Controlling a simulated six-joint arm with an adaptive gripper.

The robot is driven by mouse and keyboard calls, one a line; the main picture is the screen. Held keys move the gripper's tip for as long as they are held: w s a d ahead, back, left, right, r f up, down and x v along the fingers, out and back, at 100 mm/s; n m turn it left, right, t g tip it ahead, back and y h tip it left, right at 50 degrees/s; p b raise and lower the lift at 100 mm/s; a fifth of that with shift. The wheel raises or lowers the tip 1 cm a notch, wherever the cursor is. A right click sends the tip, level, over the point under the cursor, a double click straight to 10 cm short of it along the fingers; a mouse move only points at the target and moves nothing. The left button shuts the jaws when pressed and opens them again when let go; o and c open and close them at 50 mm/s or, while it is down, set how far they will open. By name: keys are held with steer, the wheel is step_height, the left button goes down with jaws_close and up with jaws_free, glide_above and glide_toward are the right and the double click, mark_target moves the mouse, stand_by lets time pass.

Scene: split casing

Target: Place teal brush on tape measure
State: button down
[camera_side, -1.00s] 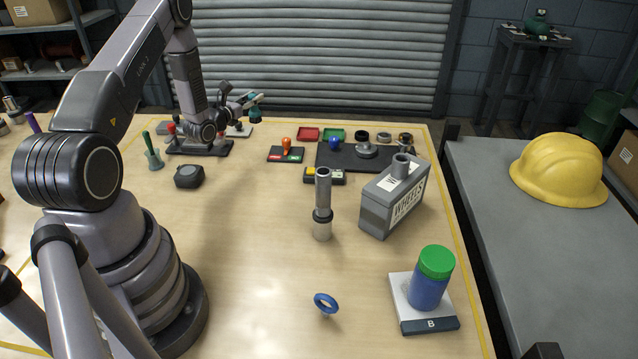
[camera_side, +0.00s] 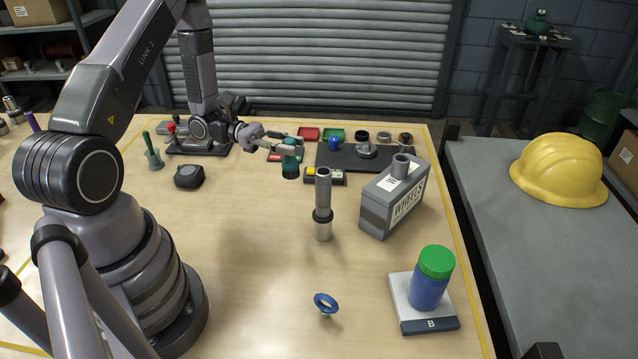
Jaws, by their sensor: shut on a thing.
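The teal brush (camera_side: 291,168) is held upright in my gripper (camera_side: 292,149), which is shut on its upper part. Its lower end looks dark and hangs over the bench near an orange-knobbed block; I cannot tell whether it touches anything. The fingers hide part of it. The tape measure, seemingly the dark rounded case (camera_side: 189,177), lies on the bench to the left of my gripper and nearer the camera. Its top looks bare.
A green handled item (camera_side: 154,152) stands left of the tape measure. A black-yellow block (camera_side: 324,176), a metal post (camera_side: 323,205) and a grey WHEELS box (camera_side: 394,198) stand to the right. A dark mat (camera_side: 345,158) lies behind them.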

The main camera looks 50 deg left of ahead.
steer(key=s+d+r+m+g, duration=0.25)
steer(key=s+m+g, duration=0.75)
steer(key=s+g, duration=0.5)
steer(key=s+a+m+g+y, duration=0.8)
steer(key=s+m+g+y, duration=0.2)
steer(key=y, duration=0.1)
steer(key=m+t+y, duration=0.4)
steer(key=m+y, duration=0.8)
steer(key=y, duration=0.6)
glide_above(186, 171)
steer(key=shift+f, duration=7.25)
